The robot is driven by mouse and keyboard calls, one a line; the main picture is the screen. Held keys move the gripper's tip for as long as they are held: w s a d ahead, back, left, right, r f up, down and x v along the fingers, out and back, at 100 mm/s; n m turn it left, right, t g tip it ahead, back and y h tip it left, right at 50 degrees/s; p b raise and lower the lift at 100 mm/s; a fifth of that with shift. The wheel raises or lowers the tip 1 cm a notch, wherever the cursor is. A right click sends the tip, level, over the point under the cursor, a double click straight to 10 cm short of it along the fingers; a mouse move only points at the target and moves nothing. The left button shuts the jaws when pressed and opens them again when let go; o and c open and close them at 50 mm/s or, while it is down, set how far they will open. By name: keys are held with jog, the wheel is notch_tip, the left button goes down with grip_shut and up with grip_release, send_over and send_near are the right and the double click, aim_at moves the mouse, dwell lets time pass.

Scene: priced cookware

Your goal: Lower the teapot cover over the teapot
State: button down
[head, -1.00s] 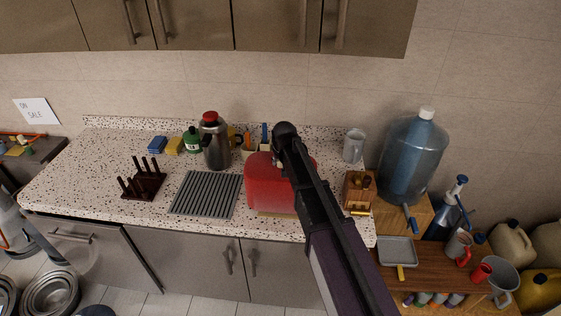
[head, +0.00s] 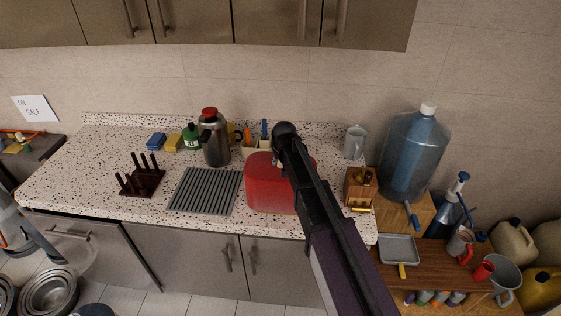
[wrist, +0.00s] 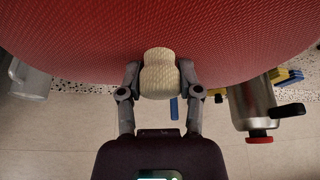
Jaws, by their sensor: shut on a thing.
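The teapot cover (head: 268,190) is a large red quilted dome with a cream knob (wrist: 160,75) on top. It is upright at the front of the speckled counter, right of the ribbed grey mat. My gripper (wrist: 160,84) is shut on the knob, one finger on each side. In the head view my arm hides the right part of the cover. The teapot is not visible in either view; whatever is under the cover is hidden. I cannot tell whether the cover's lower rim touches the counter.
A steel jug with a red lid (head: 214,140) stands behind left of the cover. A wooden block (head: 358,190) and a grey pitcher (head: 354,142) are to the right. The ribbed mat (head: 205,190) and dark peg rack (head: 142,182) are left. Cabinets (head: 200,22) hang above.

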jog(key=shift+f, duration=0.25)
jog(key=shift+r, duration=0.1)
jog(key=shift+c, duration=1)
grip_release()
jog(key=shift+o, duration=1)
jog(key=shift+r, duration=0.1)
notch_tip(320, 180, up, 18)
jog(key=p, duration=1.7)
jog(key=shift+f, duration=0.25)
